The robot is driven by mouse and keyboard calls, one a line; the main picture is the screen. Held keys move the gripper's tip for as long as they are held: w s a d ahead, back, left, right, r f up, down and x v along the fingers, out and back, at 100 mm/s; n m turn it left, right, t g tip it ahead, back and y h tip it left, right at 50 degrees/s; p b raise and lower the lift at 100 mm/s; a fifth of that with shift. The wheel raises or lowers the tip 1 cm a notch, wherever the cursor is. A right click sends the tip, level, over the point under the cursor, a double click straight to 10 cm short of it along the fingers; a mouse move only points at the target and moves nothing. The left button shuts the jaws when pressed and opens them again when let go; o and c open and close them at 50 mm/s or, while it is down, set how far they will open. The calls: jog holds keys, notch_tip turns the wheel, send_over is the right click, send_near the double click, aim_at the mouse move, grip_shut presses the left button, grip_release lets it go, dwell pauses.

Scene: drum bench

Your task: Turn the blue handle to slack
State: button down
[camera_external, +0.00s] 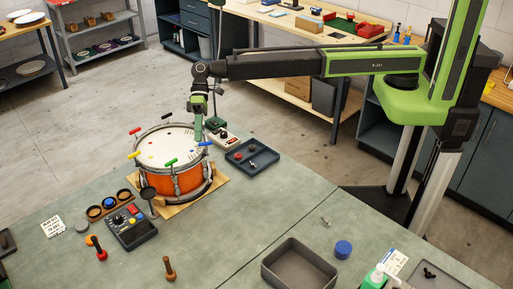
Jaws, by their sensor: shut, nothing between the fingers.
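An orange snare drum (174,181) with a pale head stands on a wooden board on the grey-green bench. Small coloured handles sit around its rim. The blue handle (205,144) is at the right side of the rim. My gripper (198,138) points down over the right part of the drum, just left of the blue handle in the picture. It is shut and empty. I cannot tell whether its tip touches the handle or the drum. The handle's turn position is too small to read.
Red (138,138), yellow (134,155), green (170,162) and black (167,116) handles stand on the same rim. A dark tray (266,164) lies right of the drum, and a control box (132,227) stands in front. The bench's middle right is mostly clear.

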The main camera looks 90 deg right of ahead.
jog(key=shift+w+a, duration=0.15)
jog(key=shift+a, duration=0.05)
jog(key=shift+w+a+f, duration=0.1)
jog(key=shift+w+a, duration=0.3)
jog(key=shift+a, duration=0.4)
jog(key=shift+s+a, duration=0.1)
dwell(1.1)
